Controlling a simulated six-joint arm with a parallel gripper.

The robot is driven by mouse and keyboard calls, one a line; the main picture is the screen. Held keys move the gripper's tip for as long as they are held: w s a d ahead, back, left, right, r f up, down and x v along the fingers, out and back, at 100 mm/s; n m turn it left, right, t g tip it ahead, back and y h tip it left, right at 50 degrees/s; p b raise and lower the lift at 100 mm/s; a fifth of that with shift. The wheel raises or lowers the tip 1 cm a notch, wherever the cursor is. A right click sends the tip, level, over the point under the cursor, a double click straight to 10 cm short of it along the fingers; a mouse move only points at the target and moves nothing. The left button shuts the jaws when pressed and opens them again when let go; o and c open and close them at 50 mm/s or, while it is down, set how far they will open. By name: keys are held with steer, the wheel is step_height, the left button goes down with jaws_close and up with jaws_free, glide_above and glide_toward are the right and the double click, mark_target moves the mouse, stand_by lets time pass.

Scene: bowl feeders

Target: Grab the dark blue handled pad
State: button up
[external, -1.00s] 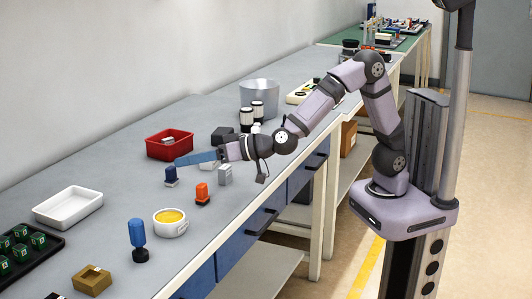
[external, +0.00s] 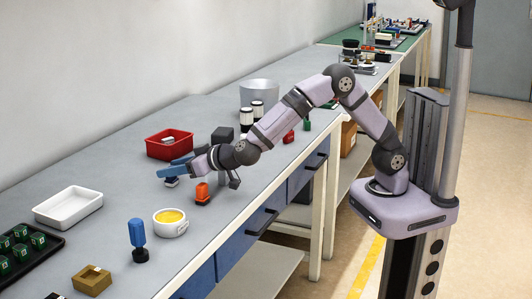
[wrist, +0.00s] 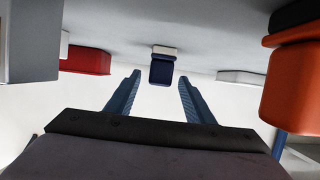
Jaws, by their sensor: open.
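The dark blue handled pad (wrist: 162,70) stands on the bench with its white base (wrist: 164,50). In the wrist view it shows ahead of the gap between my fingers, near its middle. In the external view its white base (external: 171,182) shows just below my blue fingers, which hide most of its handle. My gripper (external: 173,167) is open and low over the bench, with its fingers pointing at the pad. In the wrist view the gripper (wrist: 159,78) is empty. I cannot tell whether the fingertips flank the handle.
An orange handled piece (external: 202,193) stands close to my wrist. The red bin (external: 170,143) is behind the pad. A yellow-filled pot (external: 170,230), a blue-handled piece (external: 137,240) and a white tray (external: 68,207) stand towards the left. The bench between tray and pad is clear.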

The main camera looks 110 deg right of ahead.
mark_target(162, 182)
steer(key=shift+x, duration=2.6)
steer(key=shift+f, duration=0.1)
steer(key=c, duration=1.1)
